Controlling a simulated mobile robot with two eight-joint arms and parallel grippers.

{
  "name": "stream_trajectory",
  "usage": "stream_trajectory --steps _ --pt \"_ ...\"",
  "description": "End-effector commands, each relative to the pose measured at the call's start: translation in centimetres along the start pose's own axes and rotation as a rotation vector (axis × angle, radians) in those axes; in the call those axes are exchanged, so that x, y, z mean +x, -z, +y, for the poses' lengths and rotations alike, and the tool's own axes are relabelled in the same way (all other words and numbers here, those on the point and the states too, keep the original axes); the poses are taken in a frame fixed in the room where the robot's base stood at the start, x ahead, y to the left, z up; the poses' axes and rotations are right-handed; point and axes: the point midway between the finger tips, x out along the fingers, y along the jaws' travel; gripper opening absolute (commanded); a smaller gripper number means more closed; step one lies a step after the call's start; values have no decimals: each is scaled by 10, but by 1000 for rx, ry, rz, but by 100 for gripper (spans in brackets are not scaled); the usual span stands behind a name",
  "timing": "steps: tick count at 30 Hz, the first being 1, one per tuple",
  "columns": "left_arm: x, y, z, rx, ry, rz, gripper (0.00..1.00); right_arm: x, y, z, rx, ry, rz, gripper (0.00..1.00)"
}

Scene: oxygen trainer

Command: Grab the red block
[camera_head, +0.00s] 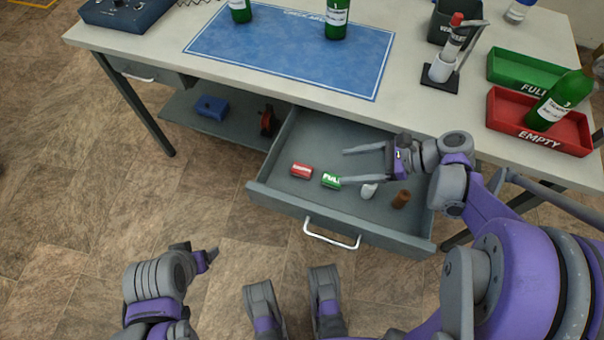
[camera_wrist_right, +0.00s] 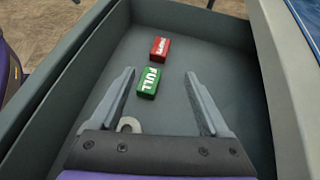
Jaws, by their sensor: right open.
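The red block (camera_head: 301,170), with white lettering, lies in the open drawer (camera_head: 300,208). It also shows in the right wrist view (camera_wrist_right: 160,48), beyond the fingertips. A green block (camera_head: 331,180) marked FULL lies beside it, nearer my right gripper. In the wrist view the green block (camera_wrist_right: 149,83) sits between the open fingers. My right gripper (camera_head: 343,166) is open and empty, inside the drawer, to the right of the red block and apart from it. My left gripper (camera_head: 208,258) is low at the left, away from the drawer; its jaws are unclear.
The drawer walls surround the blocks. A white item (camera_head: 369,190) and a brown cylinder (camera_head: 401,199) lie farther right. The table (camera_head: 290,78) above holds a blue mat (camera_head: 290,45), green bottles, a green tray (camera_head: 510,72) and a red tray (camera_head: 507,119).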

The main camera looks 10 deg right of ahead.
Motion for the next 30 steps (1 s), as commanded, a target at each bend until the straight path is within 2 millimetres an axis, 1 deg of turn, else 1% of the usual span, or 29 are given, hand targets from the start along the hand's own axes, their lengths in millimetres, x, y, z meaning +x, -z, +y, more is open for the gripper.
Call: stream_trajectory --steps 1,9,14,16,22,26,30 --pt "4 -1 0 0 0 -1 74 5 3 -2 13 -1 -10 80" --pt "13 -4 0 0 0 -5 74 44 0 -1 18 -3 -16 80" --pt "16 -4 0 0 0 -5 74 55 -1 -2 18 -1 -15 80" --pt "18 -5 0 0 0 -6 74 62 0 -1 17 -2 -14 80" --pt "27 -8 0 0 0 -9 74 94 -1 -1 16 -3 -14 80" --pt "30 -8 0 0 0 -10 74 105 -1 -1 16 -1 -14 80" --pt "29 -8 0 0 0 -9 74 106 -2 -2 17 1 -13 80"
